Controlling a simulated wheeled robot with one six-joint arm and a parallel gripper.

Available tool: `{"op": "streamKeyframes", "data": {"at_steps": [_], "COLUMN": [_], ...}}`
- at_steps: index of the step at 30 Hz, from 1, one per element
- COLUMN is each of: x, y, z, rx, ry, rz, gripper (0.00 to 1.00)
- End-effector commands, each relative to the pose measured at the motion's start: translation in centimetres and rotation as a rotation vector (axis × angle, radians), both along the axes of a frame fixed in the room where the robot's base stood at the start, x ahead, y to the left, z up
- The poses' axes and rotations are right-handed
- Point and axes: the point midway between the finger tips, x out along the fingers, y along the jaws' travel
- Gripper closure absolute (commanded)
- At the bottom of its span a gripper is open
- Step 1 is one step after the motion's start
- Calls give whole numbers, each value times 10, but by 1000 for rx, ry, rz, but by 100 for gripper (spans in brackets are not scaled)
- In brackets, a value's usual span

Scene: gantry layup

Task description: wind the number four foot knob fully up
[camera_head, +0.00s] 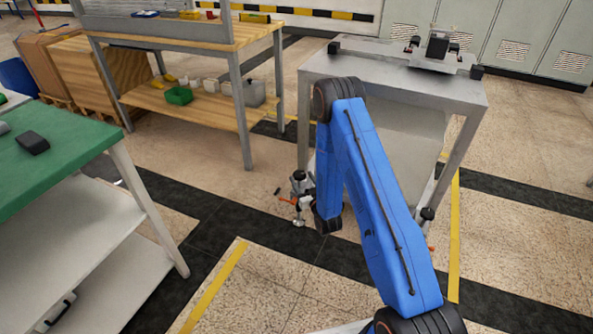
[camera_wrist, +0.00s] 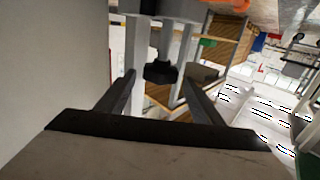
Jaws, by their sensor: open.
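In the wrist view a black lobed knob (camera_wrist: 160,71) sits ahead of my gripper (camera_wrist: 159,82), between the lines of its two open fingers. The jaws hold nothing, and I cannot tell whether they touch the knob. In the head view my arm reaches down to the grey machine table (camera_head: 465,95). A foot assembly (camera_head: 299,194) with a dark top, an orange lever and a pale pad is at its left leg. A second dark knob (camera_head: 427,214) shows by the right leg, partly behind my arm. No foot number is readable. My fingers are hidden in the head view.
A green-topped bench (camera_head: 75,150) stands at the left. A wooden workbench (camera_head: 262,33) with a lower shelf and a green bin (camera_head: 179,95) is at the back left. Grey lockers (camera_head: 500,35) line the back right. The floor in front of the machine table is clear.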

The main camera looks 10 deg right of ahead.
Motion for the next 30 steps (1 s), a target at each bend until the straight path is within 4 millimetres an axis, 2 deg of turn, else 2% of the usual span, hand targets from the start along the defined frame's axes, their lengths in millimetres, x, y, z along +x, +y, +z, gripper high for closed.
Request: {"op": "streamKeyframes", "data": {"at_steps": [6,12,18,26,30], "x": [38,62,72,72,72], "y": [6,10,12,12,12], "z": [0,0,0,0,0], "rx": [-1,0,0,0,0], "ry": [-1,0,1,1,1], "rz": [-1,-1,-1,-1,-1], "gripper": [39,39,39,39,70]}}
